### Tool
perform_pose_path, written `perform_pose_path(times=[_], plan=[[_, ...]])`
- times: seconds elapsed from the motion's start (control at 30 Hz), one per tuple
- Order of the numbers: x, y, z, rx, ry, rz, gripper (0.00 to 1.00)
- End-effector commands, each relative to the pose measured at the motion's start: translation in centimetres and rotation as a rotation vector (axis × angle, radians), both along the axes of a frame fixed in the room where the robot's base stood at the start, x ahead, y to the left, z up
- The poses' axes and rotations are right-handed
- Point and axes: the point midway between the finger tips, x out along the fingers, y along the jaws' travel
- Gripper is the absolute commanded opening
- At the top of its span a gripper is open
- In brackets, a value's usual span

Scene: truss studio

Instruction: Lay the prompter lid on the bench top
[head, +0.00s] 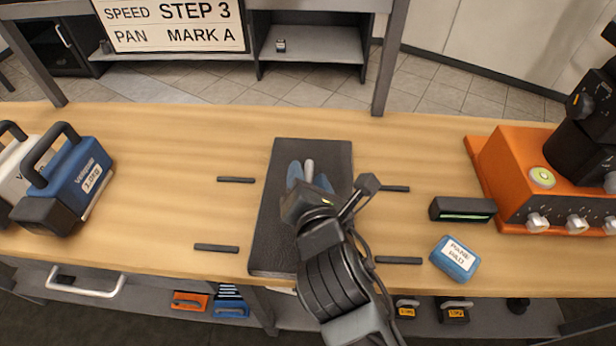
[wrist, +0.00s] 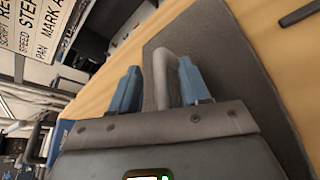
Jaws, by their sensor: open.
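The prompter lid is a dark grey rectangular panel (head: 272,225) that appears to lie flat on the wooden bench top (head: 150,160), near its middle. It also shows in the wrist view (wrist: 225,50). A pale grey bar handle (wrist: 163,72) stands up from the lid; its top also shows in the head view (head: 309,168). My gripper (head: 311,178) is over the lid, with its blue fingers open on either side of the handle in the wrist view (wrist: 160,90). Whether a finger touches the handle is unclear. My arm hides the lid's lower right part.
Short dark strips (head: 236,180) lie on both sides of the lid. Blue (head: 75,175) and white handled cases stand at the left. At the right are a black box with a green strip (head: 462,210), a blue labelled block (head: 455,258) and an orange machine (head: 540,190).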

Motion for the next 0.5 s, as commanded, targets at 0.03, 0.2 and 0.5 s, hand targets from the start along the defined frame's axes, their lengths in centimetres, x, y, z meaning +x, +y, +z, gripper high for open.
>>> perform_pose_path(times=[0.03,0.2,0.5], plan=[[-0.7,-0.1,0.1,0.000,0.002,0.001,0.46],[-3.7,-0.6,1.1,0.000,0.002,0.002,0.46],[-8.9,-1.6,2.9,-0.001,0.002,0.002,0.46]])
